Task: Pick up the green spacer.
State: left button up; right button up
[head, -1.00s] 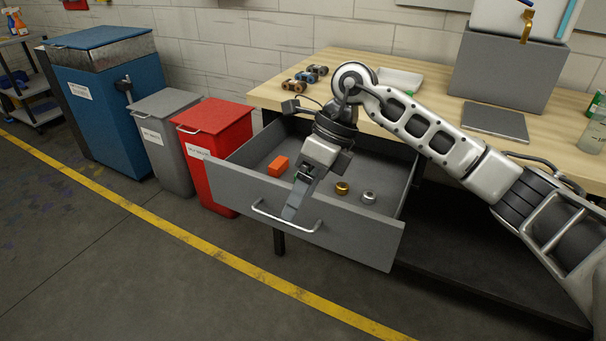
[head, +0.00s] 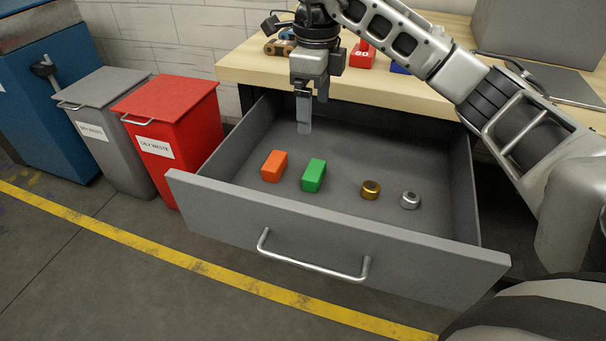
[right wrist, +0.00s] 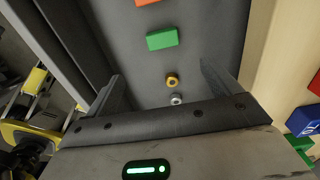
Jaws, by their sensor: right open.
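The green spacer (head: 314,175) is a small block lying on the floor of the open grey drawer, just right of an orange block (head: 274,166). It also shows in the right wrist view (right wrist: 162,39), ahead of the fingers. My right gripper (head: 305,128) is open and empty, fingers pointing down, above the back part of the drawer and behind the spacer in the head view. In the right wrist view its two fingers (right wrist: 163,82) are spread wide with nothing between them touching. My left gripper is not in view.
A brass ring (head: 371,189) and a silver ring (head: 409,199) lie right of the spacer in the drawer (head: 330,235), whose walls surround them. The wooden bench top (head: 400,92) overhangs behind. Red (head: 172,140) and grey bins stand left.

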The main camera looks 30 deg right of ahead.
jog(key=b, duration=0.1)
send_over(314, 169)
jog(key=f, duration=1)
jog(key=shift+s+a+f, duration=0.1)
jog(key=shift+a+f, duration=0.1)
jog(key=shift+a, duration=0.05)
jog(key=shift+f, duration=0.5)
jog(key=f, duration=0.3)
jog(key=f+b, duration=0.1)
jog(key=f, duration=0.1)
jog(key=shift+d, duration=0.25)
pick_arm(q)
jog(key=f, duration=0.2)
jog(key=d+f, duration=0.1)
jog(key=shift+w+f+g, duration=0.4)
pick_arm(e)
jog(key=shift+c, duration=0.3)
jog(key=c, duration=1)
